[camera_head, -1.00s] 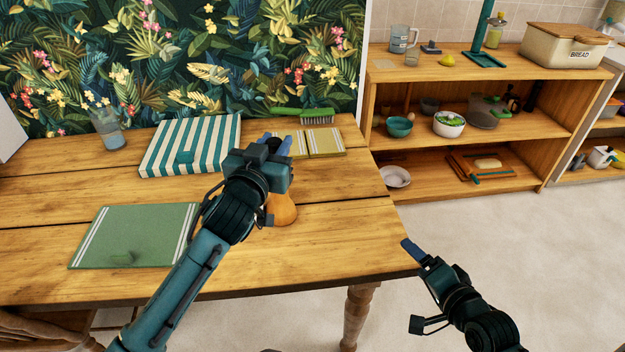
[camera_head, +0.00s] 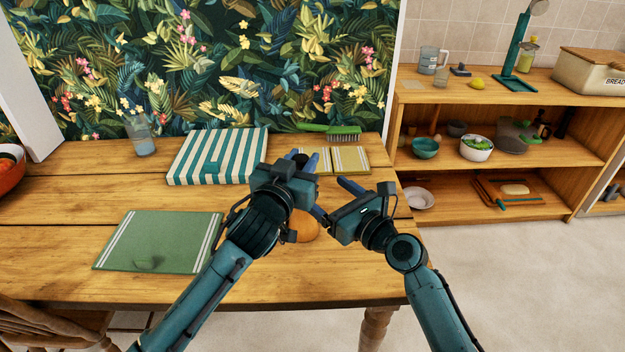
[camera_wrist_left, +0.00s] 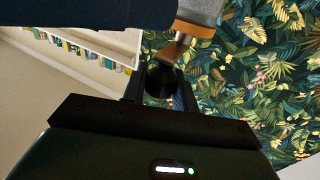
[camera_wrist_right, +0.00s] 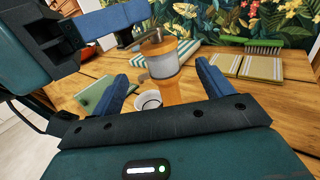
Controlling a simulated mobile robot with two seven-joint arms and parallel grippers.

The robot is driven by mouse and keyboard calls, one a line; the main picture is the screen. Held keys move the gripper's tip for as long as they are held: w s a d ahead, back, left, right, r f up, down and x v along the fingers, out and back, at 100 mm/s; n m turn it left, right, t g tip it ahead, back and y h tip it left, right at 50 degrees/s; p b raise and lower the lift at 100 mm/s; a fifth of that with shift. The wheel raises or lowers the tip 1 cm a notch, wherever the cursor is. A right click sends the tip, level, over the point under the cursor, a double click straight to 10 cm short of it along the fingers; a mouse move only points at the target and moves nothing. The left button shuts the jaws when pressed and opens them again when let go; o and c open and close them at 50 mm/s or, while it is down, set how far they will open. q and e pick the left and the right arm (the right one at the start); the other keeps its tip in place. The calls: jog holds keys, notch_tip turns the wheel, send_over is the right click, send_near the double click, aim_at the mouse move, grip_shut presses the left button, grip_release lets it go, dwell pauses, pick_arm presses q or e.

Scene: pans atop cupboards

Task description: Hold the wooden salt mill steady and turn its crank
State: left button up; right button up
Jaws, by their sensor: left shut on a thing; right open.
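The wooden salt mill stands upright on the table, with an orange-brown body (camera_wrist_right: 168,88), a grey middle band and a metal crank (camera_wrist_right: 150,38) on top. In the head view only its lower body (camera_head: 308,230) shows between my grippers. My left gripper (camera_head: 302,158) is above the mill, shut on the crank's dark knob (camera_wrist_left: 160,82); the crank arm runs from there to the mill top (camera_wrist_left: 200,14). My right gripper (camera_head: 334,200) is open at the mill's right side. In its wrist view the mill stands ahead, between the lines of the two fingers; contact cannot be told.
A small white-rimmed round thing (camera_wrist_right: 148,100) is by the mill's base. A striped teal-white cloth-like block (camera_head: 218,156), a green brush (camera_head: 340,130), yellowish mats (camera_head: 350,158), a green mat (camera_head: 155,240) and a glass (camera_head: 141,135) are on the table (camera_head: 60,200).

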jog(key=x, duration=1)
grip_shut()
dwell(0.7)
dwell(0.6)
pick_arm(q)
jog(key=o, duration=0.6)
